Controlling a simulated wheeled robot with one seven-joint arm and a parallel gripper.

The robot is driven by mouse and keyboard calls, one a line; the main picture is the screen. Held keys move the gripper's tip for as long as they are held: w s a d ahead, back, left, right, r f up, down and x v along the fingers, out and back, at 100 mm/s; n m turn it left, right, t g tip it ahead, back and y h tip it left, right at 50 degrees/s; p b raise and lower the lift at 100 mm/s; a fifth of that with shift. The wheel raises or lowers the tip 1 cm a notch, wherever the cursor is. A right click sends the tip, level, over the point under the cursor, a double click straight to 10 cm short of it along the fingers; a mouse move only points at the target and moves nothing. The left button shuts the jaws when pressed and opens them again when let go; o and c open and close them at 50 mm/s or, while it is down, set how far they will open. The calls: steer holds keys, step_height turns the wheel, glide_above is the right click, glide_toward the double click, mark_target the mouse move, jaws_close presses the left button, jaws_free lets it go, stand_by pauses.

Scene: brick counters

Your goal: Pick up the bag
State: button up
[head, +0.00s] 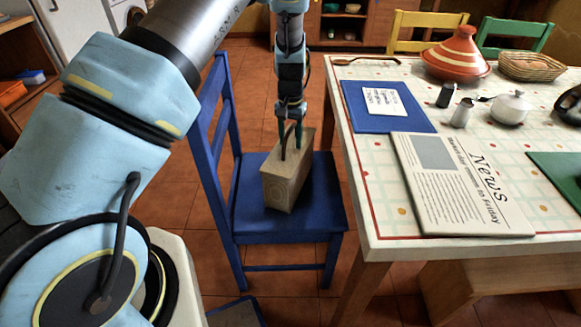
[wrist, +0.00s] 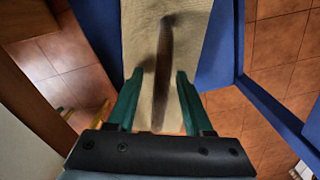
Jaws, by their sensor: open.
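The bag (head: 287,182) is a beige, box-shaped bag standing on the seat of the blue chair (head: 245,224). A dark strap-like handle rises from its top. My gripper (head: 291,142) is right above the bag, pointing down, with its fingertips close to the bag's top. In the wrist view, the bag (wrist: 190,35) fills the middle. The dark handle (wrist: 164,60) runs between the two green fingers of my gripper (wrist: 157,82), which are apart. I cannot tell whether a finger touches the bag.
The chair back (head: 211,130) stands left of the bag. The table (head: 372,212) is close on the right, with a newspaper (head: 450,185), a blue folder (head: 365,116), a tagine (head: 457,55) and a teapot (head: 510,107) on it. Tiled floor lies around the chair.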

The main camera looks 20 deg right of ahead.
steer(key=shift+c, duration=0.2)
jaws_close()
stand_by(1.1)
